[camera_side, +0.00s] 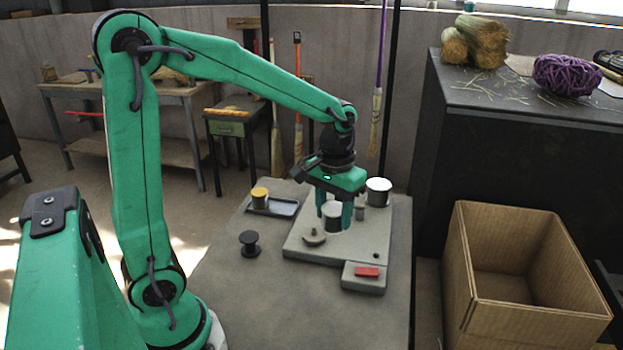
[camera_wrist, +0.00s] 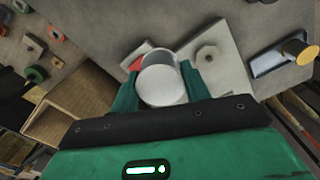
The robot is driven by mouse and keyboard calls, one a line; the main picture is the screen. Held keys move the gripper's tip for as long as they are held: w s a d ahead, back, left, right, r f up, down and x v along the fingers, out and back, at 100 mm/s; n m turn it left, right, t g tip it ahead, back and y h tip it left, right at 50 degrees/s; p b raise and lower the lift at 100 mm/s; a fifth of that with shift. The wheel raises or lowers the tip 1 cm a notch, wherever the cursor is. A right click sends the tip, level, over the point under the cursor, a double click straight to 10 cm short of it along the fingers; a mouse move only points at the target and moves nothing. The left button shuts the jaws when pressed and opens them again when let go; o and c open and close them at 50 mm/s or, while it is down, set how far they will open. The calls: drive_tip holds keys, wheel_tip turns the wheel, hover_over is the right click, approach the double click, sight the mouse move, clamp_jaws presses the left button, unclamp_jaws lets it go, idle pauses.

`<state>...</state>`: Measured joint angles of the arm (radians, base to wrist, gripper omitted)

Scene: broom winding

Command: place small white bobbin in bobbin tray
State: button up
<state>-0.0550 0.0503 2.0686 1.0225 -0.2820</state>
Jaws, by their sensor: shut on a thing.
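My gripper (camera_side: 338,214) points down over the grey winder base (camera_side: 300,253), its fingers shut on the small white bobbin (camera_side: 332,218). In the wrist view the bobbin (camera_wrist: 162,86) sits upright between the two green fingers (camera_wrist: 165,85), its pale round top facing the camera. In the side view it is low over the base; I cannot tell whether it touches it. The bobbin tray (camera_side: 283,208) lies left of and behind the base. A yellow-topped bobbin (camera_side: 259,195) stands at its left end. In the wrist view the tray (camera_wrist: 267,62) is at the right.
A round knob (camera_side: 313,238) and a red button (camera_side: 367,272) are in front. A black spool (camera_side: 249,243) stands left of the base. An open cardboard box (camera_side: 520,270) is at the right.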

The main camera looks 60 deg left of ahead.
drive_tip(key=shift+w+a+f+n, duration=0.1)
drive_tip(key=shift+w+a+n, duration=0.2)
drive_tip(key=shift+a+n, duration=0.15)
drive_tip(key=w+a+f+n, duration=0.2)
drive_tip(key=a+n, duration=0.4)
drive_tip(key=a, duration=0.3)
drive_tip(key=w+a+f+n, duration=0.25)
drive_tip(key=a+n, duration=0.25)
drive_tip(key=a, duration=0.4)
drive_tip(key=a+f, duration=0.2)
drive_tip(key=a, duration=0.2)
drive_tip(key=s+a+f, duration=0.1)
drive_tip(key=a+f, duration=0.1)
drive_tip(key=a, duration=0.2)
drive_tip(key=a+f, duration=0.2)
drive_tip(key=a, duration=0.1)
drive_tip(key=shift+s+a+f, duration=0.25)
drive_tip(key=shift+a+f, duration=0.1)
drive_tip(key=shift+a, duration=0.05)
drive_tip(key=shift+f, duration=2)
drive_tip(key=shift+f, duration=0.1)
